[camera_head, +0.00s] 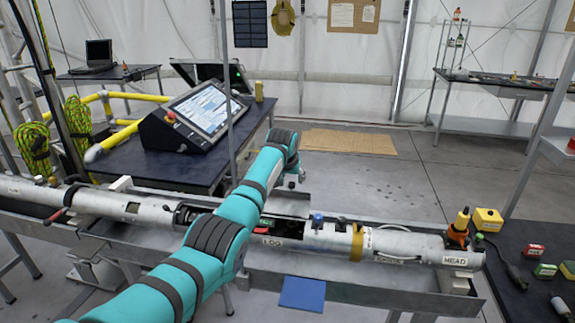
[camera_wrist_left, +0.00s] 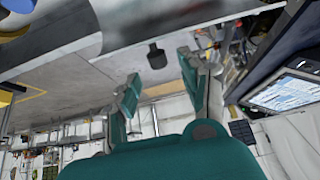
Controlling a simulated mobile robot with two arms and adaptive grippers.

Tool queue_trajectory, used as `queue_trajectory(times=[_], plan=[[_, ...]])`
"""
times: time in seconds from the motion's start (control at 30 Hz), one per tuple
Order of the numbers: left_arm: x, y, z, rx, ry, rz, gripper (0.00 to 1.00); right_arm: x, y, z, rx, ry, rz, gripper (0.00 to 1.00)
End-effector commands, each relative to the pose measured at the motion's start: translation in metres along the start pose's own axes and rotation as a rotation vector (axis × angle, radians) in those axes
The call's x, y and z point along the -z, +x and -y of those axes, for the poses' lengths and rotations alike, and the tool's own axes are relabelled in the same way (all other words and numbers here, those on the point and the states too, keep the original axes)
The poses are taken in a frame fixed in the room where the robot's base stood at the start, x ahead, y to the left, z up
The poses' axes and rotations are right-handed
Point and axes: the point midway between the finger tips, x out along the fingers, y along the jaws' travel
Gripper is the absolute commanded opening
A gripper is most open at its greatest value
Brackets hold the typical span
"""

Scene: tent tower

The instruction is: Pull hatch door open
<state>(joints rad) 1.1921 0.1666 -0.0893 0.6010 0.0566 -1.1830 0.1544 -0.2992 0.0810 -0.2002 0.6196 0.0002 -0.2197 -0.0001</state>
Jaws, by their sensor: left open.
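A long grey metal tube (camera_head: 400,247) lies across the head view, with cut-out openings and labels including "LOG" and "HEAD". It also fills the top of the left wrist view (camera_wrist_left: 185,20). No hatch door can be told apart for sure. A dark knob (camera_wrist_left: 156,56) stands out beside the tube's edge in the wrist view; whether it belongs to a hatch is unclear. My left gripper (camera_wrist_left: 158,66) is open, its teal fingers on either side of the knob, with gaps visible. My right gripper is out of view.
A desk (camera_head: 160,170) with a tilted screen (camera_head: 207,107) stands behind the tube. A blue panel (camera_head: 303,293) is in front of it. A dark table (camera_head: 520,250) with a yellow box (camera_head: 488,219) is at the right. The floor behind is mostly free.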

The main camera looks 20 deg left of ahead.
Motion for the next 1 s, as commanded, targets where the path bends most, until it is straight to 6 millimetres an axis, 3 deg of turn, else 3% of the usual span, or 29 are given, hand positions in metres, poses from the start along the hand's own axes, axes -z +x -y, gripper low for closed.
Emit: queue_trajectory(times=[0.6, 1.0], plan=[[0.002, -0.091, 0.001, 0.0, -0.002, -0.005, 0.45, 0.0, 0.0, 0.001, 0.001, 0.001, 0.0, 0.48], [0.002, -0.098, 0.001, 0.001, -0.001, -0.003, 0.45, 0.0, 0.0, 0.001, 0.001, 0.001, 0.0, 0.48]])
